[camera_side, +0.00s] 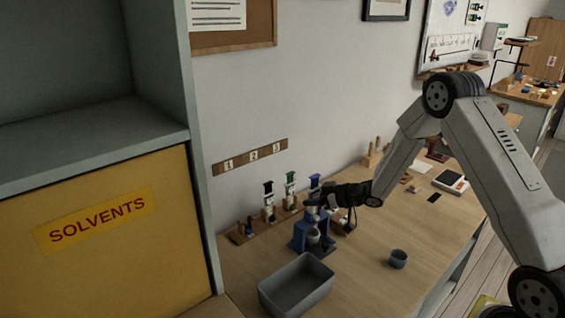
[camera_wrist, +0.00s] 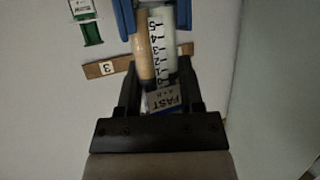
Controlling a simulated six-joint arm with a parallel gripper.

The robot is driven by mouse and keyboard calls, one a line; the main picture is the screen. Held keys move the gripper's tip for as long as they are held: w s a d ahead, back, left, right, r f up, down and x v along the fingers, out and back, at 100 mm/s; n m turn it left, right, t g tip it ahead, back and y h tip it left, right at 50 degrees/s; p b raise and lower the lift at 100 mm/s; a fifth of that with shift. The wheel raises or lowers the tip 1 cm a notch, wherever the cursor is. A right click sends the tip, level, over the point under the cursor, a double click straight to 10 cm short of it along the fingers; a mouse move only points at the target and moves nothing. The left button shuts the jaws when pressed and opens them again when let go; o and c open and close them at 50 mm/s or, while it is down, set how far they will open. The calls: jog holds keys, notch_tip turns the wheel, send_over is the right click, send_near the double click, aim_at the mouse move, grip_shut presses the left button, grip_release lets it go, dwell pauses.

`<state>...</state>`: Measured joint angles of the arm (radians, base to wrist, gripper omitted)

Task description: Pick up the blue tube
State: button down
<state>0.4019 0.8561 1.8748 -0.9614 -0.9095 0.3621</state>
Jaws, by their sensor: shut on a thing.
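The blue tube (camera_side: 315,183) shows its blue top just above my gripper (camera_side: 324,201) in the side view; most of its body is hidden. In the wrist view the tube (camera_wrist: 161,50) is a double barrel, one side tan and one pale, with a number scale, a label reading FAST and blue parts at the top edge. My gripper (camera_wrist: 158,92) is shut on it near the label, with one black finger on each side. The tube looks roughly upright. I cannot tell whether it is clear of its rack.
A green-topped tube (camera_side: 290,190) and a dark-topped tube (camera_side: 268,200) stand to the left. A blue stand (camera_side: 303,235) is close in front of my gripper. A grey bin (camera_side: 275,297) and a small grey cup (camera_side: 398,261) sit nearer. The numbered strip (camera_side: 250,157) is on the wall.

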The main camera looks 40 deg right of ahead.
jog(key=shift+r, duration=0.1)
jog(key=shift+r, duration=0.75)
jog(key=s+a+r, duration=0.2)
jog(key=s+r, duration=0.9)
jog(key=s, duration=0.2)
jog(key=shift+s+r, duration=0.15)
jog(key=shift+s, duration=0.25)
jog(key=shift+w+a, duration=0.1)
